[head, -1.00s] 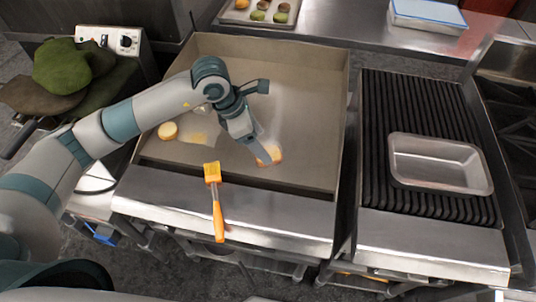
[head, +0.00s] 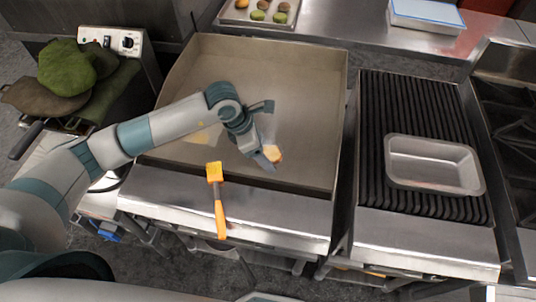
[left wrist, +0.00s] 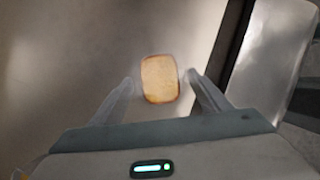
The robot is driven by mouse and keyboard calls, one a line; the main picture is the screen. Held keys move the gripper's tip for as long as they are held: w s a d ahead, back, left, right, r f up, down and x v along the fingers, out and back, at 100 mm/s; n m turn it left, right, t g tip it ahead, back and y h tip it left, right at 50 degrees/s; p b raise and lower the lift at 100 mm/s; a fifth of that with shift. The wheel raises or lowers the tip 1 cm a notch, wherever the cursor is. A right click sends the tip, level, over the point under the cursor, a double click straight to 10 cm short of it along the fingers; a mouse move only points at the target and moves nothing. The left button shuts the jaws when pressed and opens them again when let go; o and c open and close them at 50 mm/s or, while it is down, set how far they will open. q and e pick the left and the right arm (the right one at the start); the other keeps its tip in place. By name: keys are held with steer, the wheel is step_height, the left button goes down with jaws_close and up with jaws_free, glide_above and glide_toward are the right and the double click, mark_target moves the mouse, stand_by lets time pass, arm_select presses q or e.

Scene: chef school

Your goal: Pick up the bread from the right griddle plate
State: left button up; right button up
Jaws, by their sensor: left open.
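The bread (head: 273,153) is a small toasted slice on the flat griddle plate (head: 305,110), near its front right part. In the left wrist view the bread (left wrist: 160,79) lies between my two spread fingers, a little beyond their tips. My left gripper (head: 267,160) is open and empty, right at the bread in the head view, and its fingers cover part of it. In the left wrist view the gripper (left wrist: 160,85) shows a gap on each side of the bread. My right gripper is not in view.
An orange brush (head: 218,200) lies across the griddle's front ledge. A metal pan (head: 433,165) stands on the ribbed grill (head: 410,100) at the right. A tray (head: 283,18) with several small items is at the back. Green cloth items (head: 66,66) lie at the left.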

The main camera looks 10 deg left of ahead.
arm_select(q)
steer(key=shift+c, duration=0.3)
steer(key=c, duration=1.1)
steer(key=shift+r, duration=0.15)
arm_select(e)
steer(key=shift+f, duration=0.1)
arm_select(q)
steer(key=shift+r+b, duration=0.6)
steer(key=shift+r, duration=0.05)
step_height(320, 180, up, 2)
steer(key=shift+r+b, duration=0.25)
steer(key=shift+b, duration=0.5)
steer(key=s+d+r+b, duration=0.1)
steer(key=s+d+r, duration=0.1)
steer(key=s, duration=0.1)
steer(key=s+d+r+b, duration=0.1)
steer(key=s+d+r, duration=0.1)
steer(key=s, duration=0.1)
steer(key=s+d+r+b, duration=0.1)
steer(key=s+d+r, duration=0.1)
steer(key=s+r, duration=0.1)
steer(key=shift+s+d+b, duration=0.25)
steer(key=shift+s+b, duration=0.05)
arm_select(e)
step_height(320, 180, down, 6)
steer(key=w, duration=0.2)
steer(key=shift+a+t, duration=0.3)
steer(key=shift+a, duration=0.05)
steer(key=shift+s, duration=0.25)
